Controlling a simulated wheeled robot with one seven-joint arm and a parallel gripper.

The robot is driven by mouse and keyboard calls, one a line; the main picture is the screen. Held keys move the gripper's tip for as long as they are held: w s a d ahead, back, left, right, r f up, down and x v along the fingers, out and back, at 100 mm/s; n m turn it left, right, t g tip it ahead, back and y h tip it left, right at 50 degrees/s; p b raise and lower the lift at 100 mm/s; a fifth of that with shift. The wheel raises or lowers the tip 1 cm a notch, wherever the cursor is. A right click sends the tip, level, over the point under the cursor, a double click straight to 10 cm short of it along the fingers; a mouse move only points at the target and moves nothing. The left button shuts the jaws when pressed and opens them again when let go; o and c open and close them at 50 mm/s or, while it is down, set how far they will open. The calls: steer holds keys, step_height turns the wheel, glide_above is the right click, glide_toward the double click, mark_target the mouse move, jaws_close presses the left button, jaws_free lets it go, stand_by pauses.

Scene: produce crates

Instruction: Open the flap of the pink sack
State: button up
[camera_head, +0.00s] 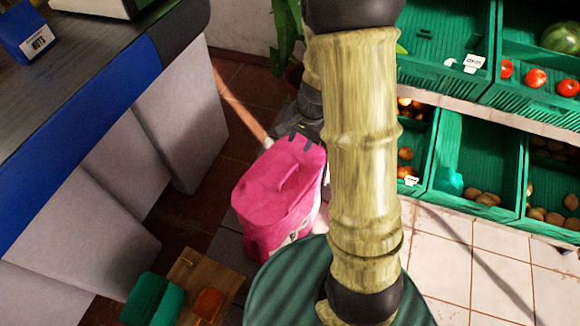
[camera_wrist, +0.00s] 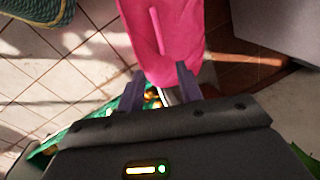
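The pink sack (camera_head: 277,190) stands upright on the floor in the middle of the head view, left of my arm. Its top is covered by a flat pink flap with a raised strip, and the flap looks closed. My gripper (camera_head: 305,137) is at the far edge of the sack's top. In the wrist view the sack (camera_wrist: 165,25) fills the upper middle, with the strip running lengthwise. The fingers (camera_wrist: 160,69) are apart, one on each side of the sack's near edge. I cannot tell whether they touch it. Nothing is seen clamped between them.
A counter (camera_head: 90,90) with grey panels stands at the left. Green produce crates (camera_head: 465,150) line the right. A green box (camera_head: 152,300) and a wooden board (camera_head: 205,280) are at the lower left. Tiled floor (camera_head: 480,260) is free at the right.

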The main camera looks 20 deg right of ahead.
mark_target(289, 172)
steer(key=f+b, duration=0.2)
steer(key=f, duration=0.3)
steer(key=w+a+f+b, duration=0.1)
steer(key=f+b, duration=0.1)
steer(key=f, duration=0.4)
steer(key=w+a+f+b, duration=0.1)
steer(key=f+b, duration=0.2)
steer(key=f, duration=0.3)
steer(key=shift+w, duration=0.25)
jaws_close()
